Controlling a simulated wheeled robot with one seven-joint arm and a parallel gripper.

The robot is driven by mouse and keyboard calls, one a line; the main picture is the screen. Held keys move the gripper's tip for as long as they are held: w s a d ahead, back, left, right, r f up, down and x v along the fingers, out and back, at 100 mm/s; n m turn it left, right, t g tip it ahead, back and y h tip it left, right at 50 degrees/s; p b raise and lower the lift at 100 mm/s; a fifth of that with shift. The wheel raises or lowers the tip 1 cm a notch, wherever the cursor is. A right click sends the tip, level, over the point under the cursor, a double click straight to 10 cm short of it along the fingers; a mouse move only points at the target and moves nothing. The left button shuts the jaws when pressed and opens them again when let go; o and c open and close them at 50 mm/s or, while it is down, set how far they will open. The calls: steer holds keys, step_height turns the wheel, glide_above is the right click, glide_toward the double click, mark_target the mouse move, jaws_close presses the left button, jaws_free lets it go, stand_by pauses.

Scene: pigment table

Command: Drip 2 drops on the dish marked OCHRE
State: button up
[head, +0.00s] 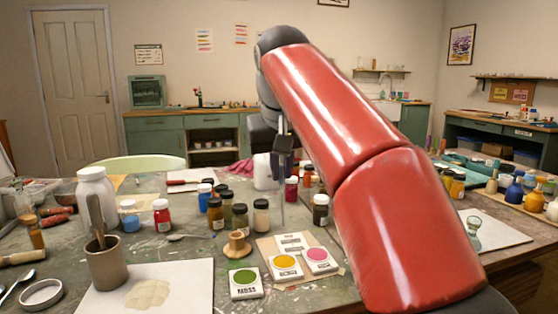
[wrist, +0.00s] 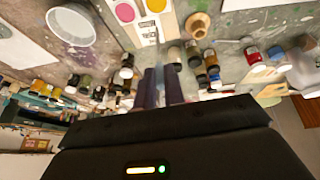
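Three small white square dishes stand at the front of the table. The left one (head: 245,283) has a green disc and a label that seems to read MOSS. The middle one (head: 285,266) has a yellow-ochre disc and the right one (head: 318,260) a pink disc; their labels are too small to read surely. The yellow dish also shows in the wrist view (wrist: 156,5). My gripper (head: 283,150) points down, high behind the dishes. A thin pale dropper (head: 282,205) hangs from it, its tip above the table behind the yellow dish. The fingers show in the wrist view (wrist: 160,88) around it.
A wooden spool (head: 237,245) stands left of the yellow dish. Several paint jars stand close behind, including a dark one (head: 320,209) right of the dropper. A cup (head: 104,262) and white bottle (head: 96,195) are at left. My red arm hides the table's right middle.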

steer(key=shift+s+f+b, duration=0.1)
steer(key=shift+f+b, duration=0.65)
steer(key=shift+f, duration=1.35)
steer(key=shift+c, duration=0.5)
stand_by(2.3)
steer(key=shift+o, duration=0.7)
steer(key=shift+r+p, duration=0.9)
steer(key=shift+r, duration=1.55)
